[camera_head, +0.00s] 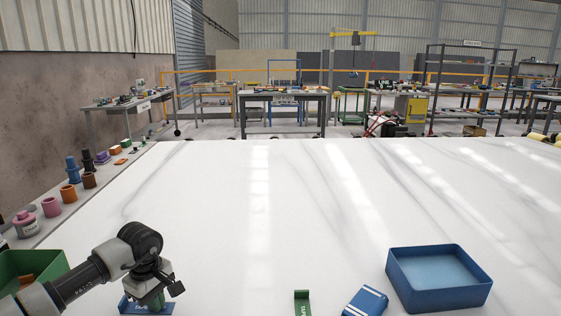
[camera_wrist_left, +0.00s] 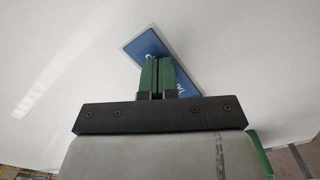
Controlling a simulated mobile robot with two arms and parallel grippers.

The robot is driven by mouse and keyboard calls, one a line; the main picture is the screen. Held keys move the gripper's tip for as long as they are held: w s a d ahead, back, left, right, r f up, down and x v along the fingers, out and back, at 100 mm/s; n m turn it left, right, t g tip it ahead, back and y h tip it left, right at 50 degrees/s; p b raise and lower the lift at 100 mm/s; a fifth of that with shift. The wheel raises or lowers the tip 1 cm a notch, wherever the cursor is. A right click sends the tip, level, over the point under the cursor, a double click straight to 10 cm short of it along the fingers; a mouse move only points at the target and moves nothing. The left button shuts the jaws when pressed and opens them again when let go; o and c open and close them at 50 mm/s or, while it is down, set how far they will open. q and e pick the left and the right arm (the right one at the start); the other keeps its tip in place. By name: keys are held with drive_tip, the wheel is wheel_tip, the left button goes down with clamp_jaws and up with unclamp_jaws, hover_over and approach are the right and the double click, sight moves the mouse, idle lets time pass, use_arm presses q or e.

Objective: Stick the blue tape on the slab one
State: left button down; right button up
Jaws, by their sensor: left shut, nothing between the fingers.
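A flat blue rectangle with pale lettering, seemingly the blue tape (camera_head: 128,306), lies on the white slab (camera_head: 250,215) at the lower left of the head view. My left gripper (camera_head: 156,302) points down right over it and hides its middle. In the left wrist view the green fingers (camera_wrist_left: 158,62) are together with nothing between them. The blue tape (camera_wrist_left: 146,46) shows behind and around their tips, partly hidden. I cannot tell whether the tips touch it.
An open blue tray (camera_head: 440,295) stands at the lower right. Beside it lie a blue piece with white stripes (camera_head: 365,301) and a green piece (camera_head: 302,304). A green bin (camera_head: 35,263) is at the far left. The slab's middle is clear.

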use_arm(q)
drive_tip(key=shift+r+p, duration=0.65)
drive_tip(key=shift+r, duration=0.1)
drive_tip(key=shift+r+p, duration=0.4)
drive_tip(key=shift+r, duration=0.7)
drive_tip(key=shift+r+p, duration=1.2)
drive_tip(key=shift+r, duration=0.45)
use_arm(e)
drive_tip(key=r, duration=0.4)
drive_tip(key=shift+s+a, duration=0.1)
drive_tip(key=shift+s, duration=0.25)
use_arm(q)
drive_tip(key=shift+f, duration=0.15)
